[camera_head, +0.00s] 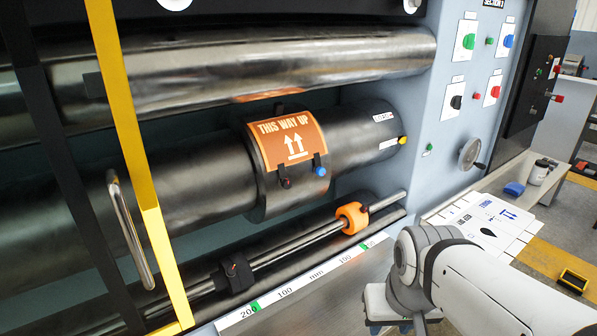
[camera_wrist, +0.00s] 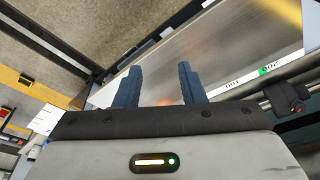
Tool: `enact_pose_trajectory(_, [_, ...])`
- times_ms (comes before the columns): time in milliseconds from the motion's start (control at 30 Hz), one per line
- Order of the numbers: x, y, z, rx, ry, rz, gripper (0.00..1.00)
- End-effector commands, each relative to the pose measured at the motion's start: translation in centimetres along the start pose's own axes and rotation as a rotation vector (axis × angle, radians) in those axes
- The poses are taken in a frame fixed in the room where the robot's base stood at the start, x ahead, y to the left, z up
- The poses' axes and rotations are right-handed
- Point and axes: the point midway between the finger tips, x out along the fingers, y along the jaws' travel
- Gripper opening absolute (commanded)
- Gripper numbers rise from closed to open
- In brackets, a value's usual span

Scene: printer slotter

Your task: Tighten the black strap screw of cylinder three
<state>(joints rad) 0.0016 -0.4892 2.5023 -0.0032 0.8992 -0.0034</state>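A dark cylinder (camera_head: 345,135) carries an orange plate (camera_head: 290,142) marked "THIS WAY UP". Two short black straps hang at the plate's lower edge. The left one has a dark reddish screw knob (camera_head: 286,183), the right one a blue knob (camera_head: 320,171). I cannot read which cylinder is number three, and no clearly black strap screw shows on this one. My gripper (camera_wrist: 160,85) is open and empty in the wrist view, with two blue-grey fingers apart over a metal surface. It is away from the straps; in the head view its fingers are hidden behind my arm at the lower right.
A rod below carries an orange collar (camera_head: 352,217) and a black collar (camera_head: 237,272), also in the wrist view (camera_wrist: 286,97). A ruler (camera_head: 310,282) runs in front. A yellow frame (camera_head: 135,150) with a handle (camera_head: 130,230) stands left. A button panel (camera_head: 470,90) is right.

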Motion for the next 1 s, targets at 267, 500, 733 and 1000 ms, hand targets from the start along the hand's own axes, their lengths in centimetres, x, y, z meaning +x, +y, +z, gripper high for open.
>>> enact_pose_trajectory(267, [0.7,-1.8,-1.2,0.009,0.022,-0.089,0.41])
enact_pose_trajectory(500, [0.5,-7.6,-7.9,0.095,0.184,-0.443,0.41])
enact_pose_trajectory(733, [-3.2,-10.7,-16.4,0.198,0.446,-0.763,0.41])
enact_pose_trajectory(1000, [-7.0,-10.6,-22.1,0.283,0.656,-0.936,0.41])
